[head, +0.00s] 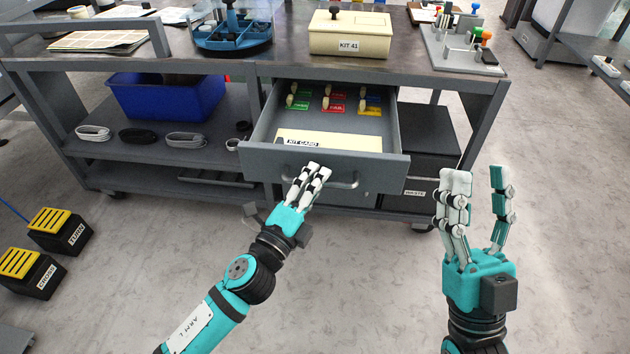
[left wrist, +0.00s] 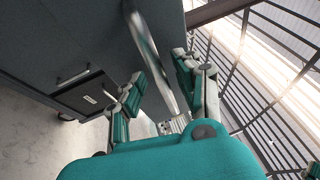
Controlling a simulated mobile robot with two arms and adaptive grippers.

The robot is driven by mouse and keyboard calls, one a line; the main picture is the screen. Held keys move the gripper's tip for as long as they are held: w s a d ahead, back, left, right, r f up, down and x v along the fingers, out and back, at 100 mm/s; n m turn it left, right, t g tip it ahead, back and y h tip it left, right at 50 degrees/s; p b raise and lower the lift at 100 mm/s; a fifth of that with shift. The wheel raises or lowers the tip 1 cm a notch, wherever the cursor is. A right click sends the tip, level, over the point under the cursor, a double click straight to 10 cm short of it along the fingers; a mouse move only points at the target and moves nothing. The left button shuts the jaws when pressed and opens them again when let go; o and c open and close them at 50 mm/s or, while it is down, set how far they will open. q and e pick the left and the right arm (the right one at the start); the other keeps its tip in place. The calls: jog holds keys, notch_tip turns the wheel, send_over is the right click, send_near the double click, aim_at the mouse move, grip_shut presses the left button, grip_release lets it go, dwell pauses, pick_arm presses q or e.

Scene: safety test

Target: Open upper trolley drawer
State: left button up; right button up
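The upper trolley drawer (head: 262,130) is pulled well out in the head view, with its inside showing. Its bar handle (head: 345,184) is on the grey front and crosses the left wrist view (left wrist: 150,50) as a metal bar. My left gripper (head: 316,170) is at the drawer front. In the left wrist view its fingers (left wrist: 160,70) stand on both sides of the handle, with a gap visible on the left side. Whether the right-side finger touches the bar is unclear. My right gripper (head: 476,180) is open and empty, right of the drawer and apart from the trolley.
The drawer holds a kit card (head: 330,141) and several coloured labelled slots. A cream KIT 41 box (head: 350,35) stands on the trolley top (head: 285,68). A blue bin (head: 165,98) is on the left shelf. Pedals (head: 60,232) lie at left.

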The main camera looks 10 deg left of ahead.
pick_arm(q)
jog(key=shift+s+r, duration=0.1)
jog(key=v, duration=1.2)
dwell(0.4)
